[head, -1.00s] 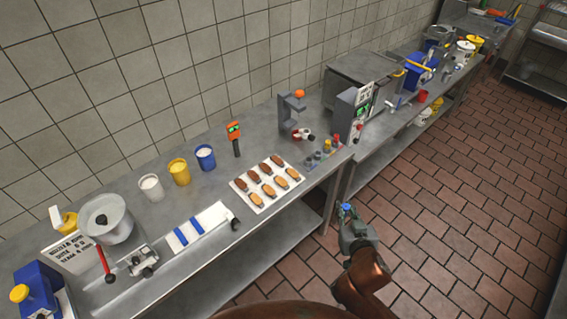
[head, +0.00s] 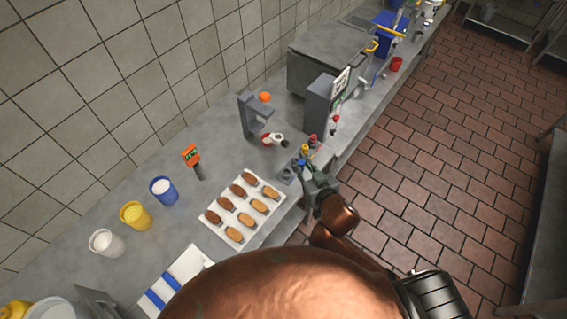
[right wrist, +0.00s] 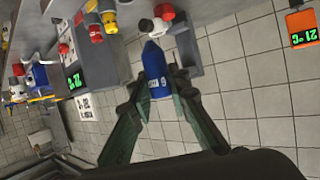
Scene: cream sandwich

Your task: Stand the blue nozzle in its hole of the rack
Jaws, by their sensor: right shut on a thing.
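My right gripper (head: 310,176) is shut on the blue nozzle (head: 302,162) at the front edge of the counter, beside the rack. In the right wrist view the blue nozzle (right wrist: 157,72) is held between the two fingers (right wrist: 155,92), its narrow tip away from the palm, with white lettering on its side. The grey rack (head: 287,174) is partly hidden behind my gripper. A yellow nozzle (head: 304,149) and a red nozzle (head: 313,139) stand upright in it. Whether the blue nozzle touches the rack cannot be told. My left gripper is not in view.
A tray of cream sandwich pieces (head: 284,187) lies left of the rack. A grey machine (head: 320,98) stands beyond.

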